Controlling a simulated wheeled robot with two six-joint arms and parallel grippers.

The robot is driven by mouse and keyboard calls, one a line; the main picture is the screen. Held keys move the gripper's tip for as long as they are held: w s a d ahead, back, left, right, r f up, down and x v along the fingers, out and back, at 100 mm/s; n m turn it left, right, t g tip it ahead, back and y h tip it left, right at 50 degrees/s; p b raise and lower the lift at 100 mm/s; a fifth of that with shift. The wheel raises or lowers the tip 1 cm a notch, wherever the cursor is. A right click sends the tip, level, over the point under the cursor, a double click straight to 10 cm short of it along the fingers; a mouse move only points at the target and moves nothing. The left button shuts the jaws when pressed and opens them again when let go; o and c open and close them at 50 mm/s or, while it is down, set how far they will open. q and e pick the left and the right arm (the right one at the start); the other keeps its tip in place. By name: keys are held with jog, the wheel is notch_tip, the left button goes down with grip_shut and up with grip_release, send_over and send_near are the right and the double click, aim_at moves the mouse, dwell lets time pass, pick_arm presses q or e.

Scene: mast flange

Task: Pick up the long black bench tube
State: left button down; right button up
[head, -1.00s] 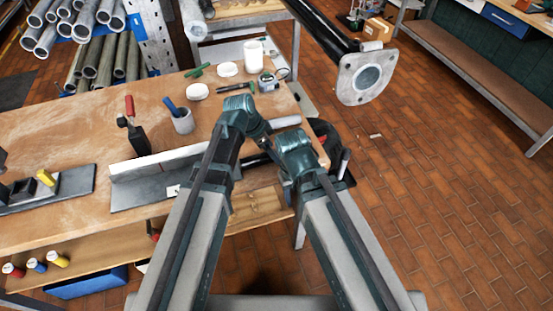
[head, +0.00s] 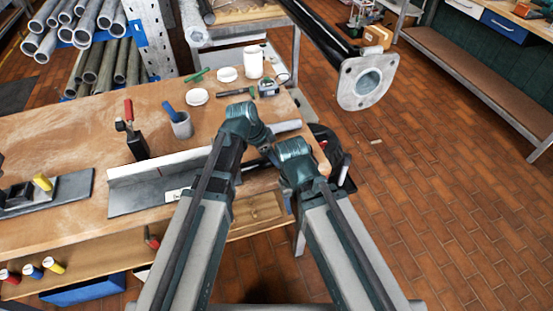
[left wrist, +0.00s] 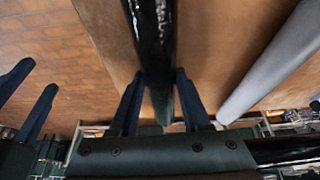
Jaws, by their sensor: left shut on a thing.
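The long black bench tube (left wrist: 150,30) runs away from my left gripper (left wrist: 158,76) in the left wrist view. The gripper's two fingers are shut on it, one on each side. In the head view a short dark piece of the tube (head: 254,163) shows between my wrists; my arms hide most of the rest. I cannot tell whether it touches the bench. My right gripper (left wrist: 40,75) shows at the left of the left wrist view. Its fingers are apart with nothing between them.
A grey tube (left wrist: 270,65) lies beside the black one on the wooden bench (head: 70,150). A black mast with a grey flange (head: 350,95) juts in at upper right.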

pick_arm(q)
jog(key=shift+r, duration=0.15)
notch_tip(320, 180, up, 10)
jog(key=p, duration=1)
